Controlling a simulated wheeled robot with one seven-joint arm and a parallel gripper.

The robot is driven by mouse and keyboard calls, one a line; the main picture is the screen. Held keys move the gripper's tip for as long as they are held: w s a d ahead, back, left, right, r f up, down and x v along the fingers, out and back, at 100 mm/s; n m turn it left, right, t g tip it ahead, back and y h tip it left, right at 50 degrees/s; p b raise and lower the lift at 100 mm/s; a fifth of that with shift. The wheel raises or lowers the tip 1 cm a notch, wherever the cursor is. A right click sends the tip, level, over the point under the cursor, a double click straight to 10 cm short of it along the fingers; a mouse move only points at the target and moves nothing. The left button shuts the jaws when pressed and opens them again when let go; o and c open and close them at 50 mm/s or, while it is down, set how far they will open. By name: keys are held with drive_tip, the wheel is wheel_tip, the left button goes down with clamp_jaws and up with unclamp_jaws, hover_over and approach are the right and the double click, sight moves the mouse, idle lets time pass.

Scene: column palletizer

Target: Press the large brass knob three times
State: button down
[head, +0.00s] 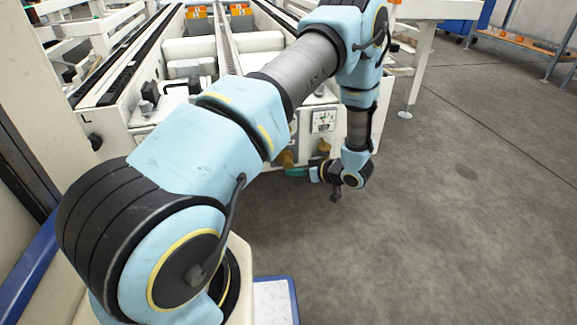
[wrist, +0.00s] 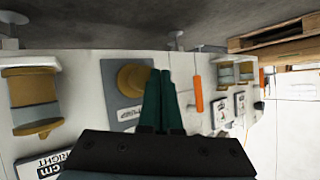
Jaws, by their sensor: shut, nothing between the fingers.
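The large brass knob (wrist: 133,79), round and stepped, sits on a grey plate on the white machine panel in the wrist view. In the head view a brass knob (head: 285,159) shows low on the machine's front, partly behind my arm. My gripper (wrist: 161,72) has dark green fingers, closed together and empty. Their tips are at the knob's right edge in the wrist view and overlap it slightly. I cannot tell whether they touch it. In the head view my gripper (head: 292,172) is just below the knob.
A bigger brass cylinder with a grey band (wrist: 32,92) is at the far left of the panel. An orange handle (wrist: 198,93) and smaller brass parts (wrist: 226,73) are to the right. Wooden pallets (wrist: 280,40) stand beyond. The grey floor (head: 450,220) is clear at right.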

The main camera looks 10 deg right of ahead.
drive_tip(key=shift+s, duration=0.1)
drive_tip(key=shift+s+d+p, duration=0.15)
drive_tip(key=shift+s+p, duration=0.35)
drive_tip(key=shift+s, duration=0.75)
drive_tip(key=shift+s+d+p, duration=0.15)
drive_tip(key=shift+s+p, duration=0.3)
drive_tip(key=shift+s, duration=0.75)
idle(1.6)
